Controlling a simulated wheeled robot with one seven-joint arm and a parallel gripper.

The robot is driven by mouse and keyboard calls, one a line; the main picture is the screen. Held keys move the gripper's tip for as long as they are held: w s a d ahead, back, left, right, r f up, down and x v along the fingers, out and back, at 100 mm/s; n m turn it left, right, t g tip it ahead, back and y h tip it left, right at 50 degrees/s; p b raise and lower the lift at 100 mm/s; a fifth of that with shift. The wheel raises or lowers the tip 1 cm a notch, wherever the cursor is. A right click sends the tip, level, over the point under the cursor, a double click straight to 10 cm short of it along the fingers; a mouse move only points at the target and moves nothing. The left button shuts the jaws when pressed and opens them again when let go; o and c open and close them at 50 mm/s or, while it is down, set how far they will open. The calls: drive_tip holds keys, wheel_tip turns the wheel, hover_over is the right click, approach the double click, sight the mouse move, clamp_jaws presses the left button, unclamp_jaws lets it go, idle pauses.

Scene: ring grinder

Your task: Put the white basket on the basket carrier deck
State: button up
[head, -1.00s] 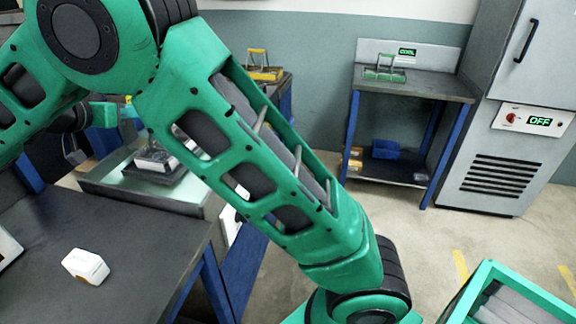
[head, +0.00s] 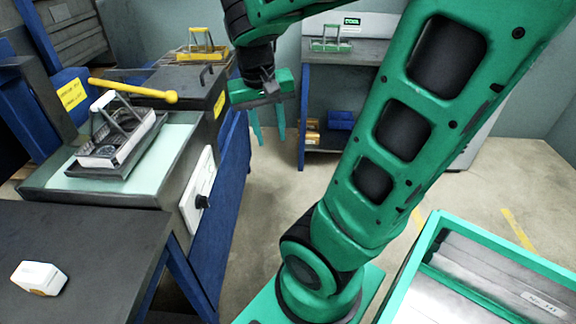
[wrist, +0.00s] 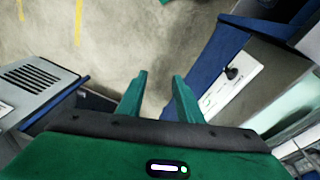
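The white basket (head: 128,132), with a raised handle, sits in a dark tray (head: 98,168) on the pale top of a machine at the left in the head view. My gripper (head: 268,138) is to the right of it, fingers pointing down, over the gap between the machine and the back bench. It is open and empty. Its two green fingers also show apart in the wrist view (wrist: 160,92), with bare floor between them. A green-rimmed deck (head: 401,272) with a grey floor is at the lower right; I cannot tell whether it is the basket carrier deck.
A yellow-handled lever (head: 135,91) reaches across behind the white basket. A yellow basket (head: 203,50) stands behind it, and a green basket (head: 331,42) on the back bench. A small white box (head: 39,278) lies on the dark table (head: 95,250). Floor at the middle is clear.

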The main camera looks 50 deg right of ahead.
drive_tip(key=s+a+f+n+y, duration=0.1)
drive_tip(key=s+a+f+y, duration=0.1)
drive_tip(key=s, duration=0.8)
drive_tip(key=shift+a+f+y, duration=0.3)
drive_tip(key=shift+a+f, duration=0.15)
drive_tip(key=shift+a, duration=0.6)
